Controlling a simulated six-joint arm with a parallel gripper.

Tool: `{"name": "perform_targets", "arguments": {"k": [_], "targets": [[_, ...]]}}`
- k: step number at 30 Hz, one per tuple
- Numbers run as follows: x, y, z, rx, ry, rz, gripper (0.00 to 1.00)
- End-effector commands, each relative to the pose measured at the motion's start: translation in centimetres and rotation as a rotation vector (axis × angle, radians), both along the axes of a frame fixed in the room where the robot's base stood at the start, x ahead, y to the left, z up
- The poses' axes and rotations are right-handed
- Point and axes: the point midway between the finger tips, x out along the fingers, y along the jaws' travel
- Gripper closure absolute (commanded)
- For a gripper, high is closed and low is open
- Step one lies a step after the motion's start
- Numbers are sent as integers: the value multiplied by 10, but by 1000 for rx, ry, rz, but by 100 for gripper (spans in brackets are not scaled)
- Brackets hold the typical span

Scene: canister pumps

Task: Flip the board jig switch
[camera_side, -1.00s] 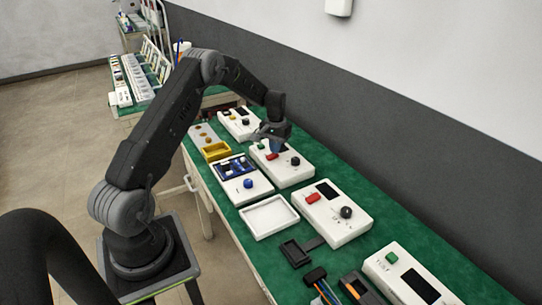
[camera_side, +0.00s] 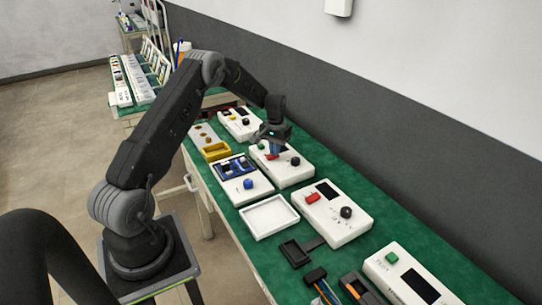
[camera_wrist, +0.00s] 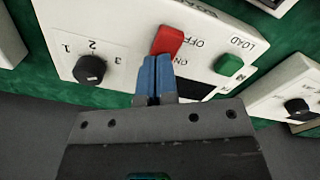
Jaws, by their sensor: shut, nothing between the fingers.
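A white box (camera_wrist: 125,30) with a red rocker switch (camera_wrist: 167,41) fills the upper wrist view. OFF and ON are printed beside the switch. The label at the box's edge is cut off, so I cannot read its full name. In the side view the same box (camera_side: 296,176) lies below my gripper, with its red switch (camera_side: 271,157) just by the fingertips. My gripper (camera_wrist: 155,62) is shut and empty, its blue fingertips right at the ON end of the switch. I cannot tell whether they touch. It also shows in the side view (camera_side: 275,151).
The box also carries a black knob (camera_wrist: 89,69) marked 1, 2, 3 and a green LOAD button (camera_wrist: 229,64). Other white boxes (camera_side: 333,222) stand along the green table. A blue-lined tray (camera_side: 233,166) and a white tray (camera_side: 268,218) lie in front.

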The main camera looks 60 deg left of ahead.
Motion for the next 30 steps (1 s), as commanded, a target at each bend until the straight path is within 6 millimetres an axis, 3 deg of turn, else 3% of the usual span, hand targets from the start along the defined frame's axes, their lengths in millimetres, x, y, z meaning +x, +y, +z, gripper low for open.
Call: {"name": "perform_targets", "arguments": {"k": [21, 30], "targets": [[1, 0, 57, 1, -3, 0, 100], [0, 0, 67, 1, -3, 0, 100]]}}
